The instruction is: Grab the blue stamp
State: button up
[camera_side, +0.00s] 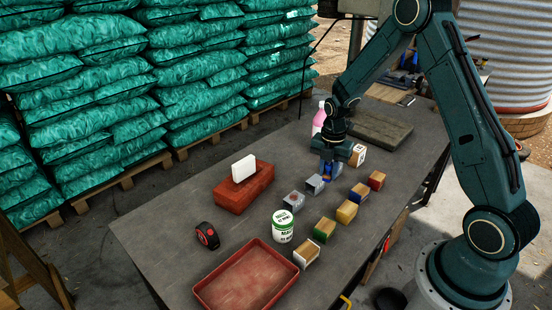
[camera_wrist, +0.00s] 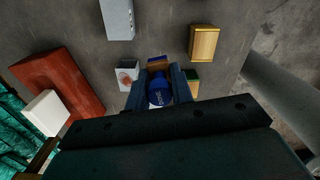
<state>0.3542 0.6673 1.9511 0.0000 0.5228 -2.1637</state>
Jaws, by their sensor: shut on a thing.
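My gripper (camera_side: 332,168) is at the far half of the table, pointing down, with something blue between its fingers. In the wrist view, my gripper (camera_wrist: 159,90) is shut on the blue stamp (camera_wrist: 158,93), whose rounded blue body shows between the two dark fingers. A brown and blue face shows just beyond it at the fingertips. The stamp's lower end is partly hidden, and I cannot tell whether it touches the table.
Grey blocks (camera_side: 293,201) stand close left of my gripper; coloured wooden blocks (camera_side: 346,211) line the right. A red brick (camera_side: 243,187) carries a white block (camera_side: 243,168). A green-white can (camera_side: 283,225), tape measure (camera_side: 207,236) and red tray (camera_side: 247,276) are nearer; a pink bottle (camera_side: 319,118) is behind.

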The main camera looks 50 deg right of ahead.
aim_at(329, 164)
notch_tip(329, 164, up, 8)
jog(key=shift+r, duration=0.2)
jog(key=shift+a, duration=0.15)
dwell(0.6)
